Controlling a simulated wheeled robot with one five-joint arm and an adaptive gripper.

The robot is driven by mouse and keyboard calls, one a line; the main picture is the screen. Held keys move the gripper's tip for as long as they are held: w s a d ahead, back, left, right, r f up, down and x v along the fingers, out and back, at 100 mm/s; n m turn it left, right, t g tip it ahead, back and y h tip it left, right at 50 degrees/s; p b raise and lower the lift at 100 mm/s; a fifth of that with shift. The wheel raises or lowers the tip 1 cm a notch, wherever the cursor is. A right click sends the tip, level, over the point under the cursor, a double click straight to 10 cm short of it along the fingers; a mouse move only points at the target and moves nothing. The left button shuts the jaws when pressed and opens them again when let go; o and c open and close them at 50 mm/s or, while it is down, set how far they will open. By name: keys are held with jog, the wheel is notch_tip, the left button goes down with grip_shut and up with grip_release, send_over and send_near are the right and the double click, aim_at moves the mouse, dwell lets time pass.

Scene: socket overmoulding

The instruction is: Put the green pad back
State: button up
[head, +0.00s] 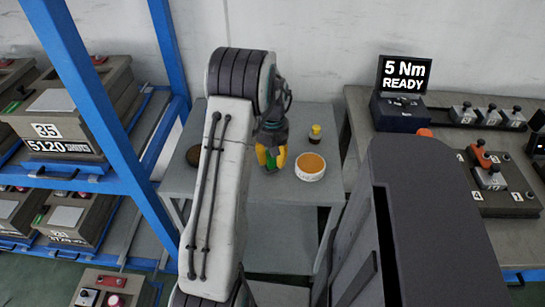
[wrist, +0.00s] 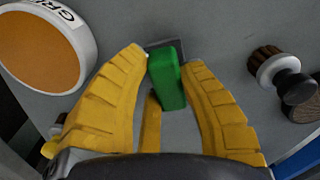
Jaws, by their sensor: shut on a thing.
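The green pad (wrist: 166,78) is a small green block held between the yellow fingers of my gripper (wrist: 168,75) in the wrist view. In the head view my gripper (head: 271,158) hangs over the small grey table, with a bit of the green pad (head: 270,160) showing between its fingers. A dark grey square (wrist: 178,46) on the table shows just behind the pad in the wrist view. I cannot tell whether the pad touches the table.
On the small table (head: 232,187) a white-rimmed tub of orange material (head: 310,167) stands right of my gripper. A blue-framed rack (head: 77,65) stands at left.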

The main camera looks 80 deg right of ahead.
jog(key=shift+f, duration=0.15)
jog(key=o, duration=1.1)
notch_tip(320, 180, up, 12)
jog(key=w+a+r+n+h, duration=0.1)
jog(key=w+a+r+n, duration=0.2)
jog(key=w+a, duration=0.75)
jog(key=w+a+r+n, duration=0.35)
jog(key=w+a, duration=0.45)
jog(key=w, duration=0.6)
jog(key=w+a+n+t, duration=0.2)
jog(key=a+n, duration=0.1)
jog(key=a, duration=1.4)
jog(key=s+a+n, duration=0.1)
jog(key=a, duration=0.2)
jog(key=s+a+f+n, duration=0.1)
jog(key=s+a, duration=0.1)
jog(key=a, duration=0.1)
jog(key=s+a+f+n+t+y, duration=0.1)
jog(key=s+a, duration=0.1)
jog(key=a, duration=0.2)
jog(key=shift+a, duration=0.1)
